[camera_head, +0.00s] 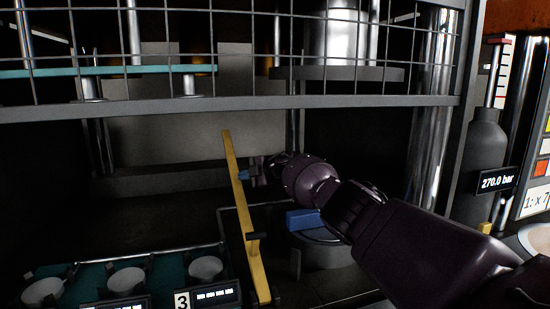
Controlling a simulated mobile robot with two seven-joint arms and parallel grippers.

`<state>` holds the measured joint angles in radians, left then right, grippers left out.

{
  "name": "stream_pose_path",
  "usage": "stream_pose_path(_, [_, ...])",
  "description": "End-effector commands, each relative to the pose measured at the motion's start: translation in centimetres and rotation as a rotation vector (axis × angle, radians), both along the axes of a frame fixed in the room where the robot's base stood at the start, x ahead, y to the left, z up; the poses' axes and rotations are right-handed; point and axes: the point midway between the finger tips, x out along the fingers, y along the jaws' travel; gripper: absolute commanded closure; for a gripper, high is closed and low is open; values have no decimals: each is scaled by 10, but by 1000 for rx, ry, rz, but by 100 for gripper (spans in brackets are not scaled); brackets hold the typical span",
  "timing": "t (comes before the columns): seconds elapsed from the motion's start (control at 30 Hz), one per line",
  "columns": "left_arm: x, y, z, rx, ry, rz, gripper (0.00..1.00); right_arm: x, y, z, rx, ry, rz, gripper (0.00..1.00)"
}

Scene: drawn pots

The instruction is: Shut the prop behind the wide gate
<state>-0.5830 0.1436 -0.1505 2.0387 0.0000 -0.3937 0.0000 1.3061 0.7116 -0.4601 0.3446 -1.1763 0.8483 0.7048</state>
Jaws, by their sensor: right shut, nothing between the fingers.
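The wide gate (250,103) is a grey-framed wire mesh across the top of the view, with dark open space below its lower bar. A long yellow bar (240,200), which may be the prop, stands tilted below the gate, its top leaning left. A small dark handle or pin sticks out near its lower part. My right arm comes in from the lower right. My right gripper (250,173) is shut and empty, at the right side of the yellow bar's upper half. I cannot tell whether it touches the bar. My left gripper is not in view.
A blue block (303,219) sits on a round grey base (325,250) beside my right arm. A teal tray (165,270) with white cups is at the lower left. A dark gas cylinder (483,150) labelled 270.0 bar stands at the right. Chrome columns flank the opening.

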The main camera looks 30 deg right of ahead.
Motion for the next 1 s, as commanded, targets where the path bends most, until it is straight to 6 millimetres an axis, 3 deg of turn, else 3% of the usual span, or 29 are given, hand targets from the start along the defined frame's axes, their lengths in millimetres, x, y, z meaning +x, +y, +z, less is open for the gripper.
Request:
stream_pose_path(0.03, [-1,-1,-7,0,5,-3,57,3,-1,-17,-1,7,-2,100])
stream_pose_path(0.4, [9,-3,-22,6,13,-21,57,18,-6,-51,-1,4,-1,100])
stream_pose_path(1.0, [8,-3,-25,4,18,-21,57,22,-7,-56,-1,-1,-1,100])
